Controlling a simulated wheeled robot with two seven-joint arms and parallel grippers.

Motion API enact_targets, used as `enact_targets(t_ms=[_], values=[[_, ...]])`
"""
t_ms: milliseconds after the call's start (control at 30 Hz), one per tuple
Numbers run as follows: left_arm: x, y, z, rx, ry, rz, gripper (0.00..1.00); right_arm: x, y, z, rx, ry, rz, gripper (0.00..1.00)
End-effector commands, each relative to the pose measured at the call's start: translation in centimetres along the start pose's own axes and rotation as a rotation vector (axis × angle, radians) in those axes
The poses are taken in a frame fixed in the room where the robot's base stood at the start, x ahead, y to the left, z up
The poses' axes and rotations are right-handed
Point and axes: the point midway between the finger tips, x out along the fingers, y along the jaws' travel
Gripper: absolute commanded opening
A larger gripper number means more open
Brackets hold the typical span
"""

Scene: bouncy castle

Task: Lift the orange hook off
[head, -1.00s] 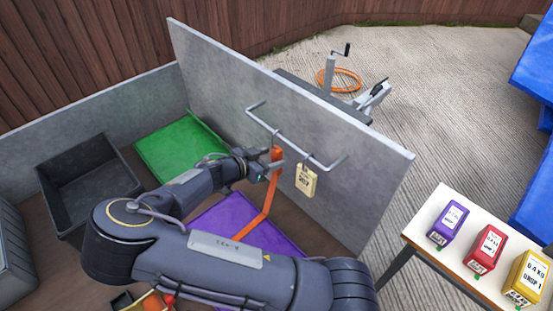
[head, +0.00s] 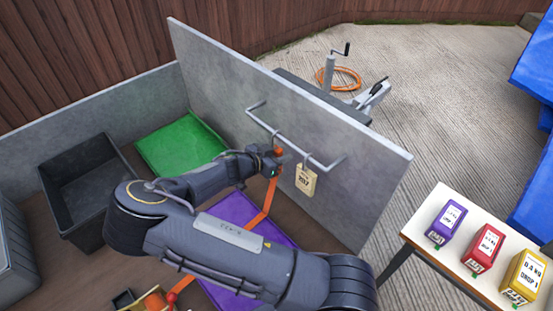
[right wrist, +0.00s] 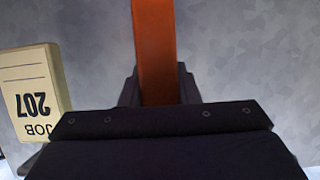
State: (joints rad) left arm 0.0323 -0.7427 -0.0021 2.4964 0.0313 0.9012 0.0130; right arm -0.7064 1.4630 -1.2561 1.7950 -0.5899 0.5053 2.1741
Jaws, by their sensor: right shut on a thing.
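The orange hook (head: 265,205) is a long flat orange strip at the grey rail (head: 293,137) on the grey panel. Its lower end bends to the left over the purple mat. My right gripper (head: 277,161) is shut on the hook's upper part, just below the rail. In the right wrist view the orange strip (right wrist: 154,50) runs up from between the fingers. Whether the hook's top still touches the rail is hidden by the gripper. My left gripper is not in view.
A cream "JOB 207" tag (head: 305,180) hangs on the rail just right of my gripper. A black bin (head: 75,195), green tray (head: 180,147) and purple mat (head: 232,208) lie left of the panel (head: 350,190). Purple, red and yellow boxes stand on a white table (head: 425,218).

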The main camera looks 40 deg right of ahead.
Motion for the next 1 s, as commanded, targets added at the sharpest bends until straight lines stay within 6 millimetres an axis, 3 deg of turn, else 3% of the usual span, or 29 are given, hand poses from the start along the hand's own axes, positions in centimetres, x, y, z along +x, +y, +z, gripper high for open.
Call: enact_targets(t_ms=[367, 633, 1000], values=[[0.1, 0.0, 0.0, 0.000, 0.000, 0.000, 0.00, -0.2, 0.0, -0.5, 0.001, 0.000, 0.000, 0.05], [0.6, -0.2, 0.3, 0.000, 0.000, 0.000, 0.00, -1.5, 0.0, -3.5, 0.004, -0.001, -0.001, 0.05], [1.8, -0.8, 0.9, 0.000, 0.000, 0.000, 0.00, -10.2, -0.1, 0.6, -0.002, -0.001, -0.007, 0.05]])
